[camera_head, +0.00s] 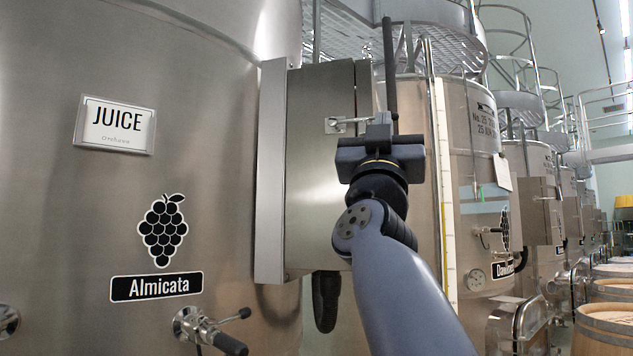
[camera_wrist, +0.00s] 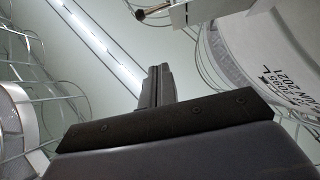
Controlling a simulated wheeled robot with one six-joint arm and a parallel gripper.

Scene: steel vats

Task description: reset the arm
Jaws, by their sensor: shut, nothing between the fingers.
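My gripper (camera_head: 388,28) points upward in the head view, in front of the right edge of a steel box on the large left vat.
The steel box (camera_head: 310,170) with a latch (camera_head: 345,126) juts from the large vat (camera_head: 215,215), close to my arm. A valve (camera_head: 205,328) sticks out low on that vat. More vats (camera_head: 470,150) stand right, with wooden barrels (camera_head: 605,322) beside them.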

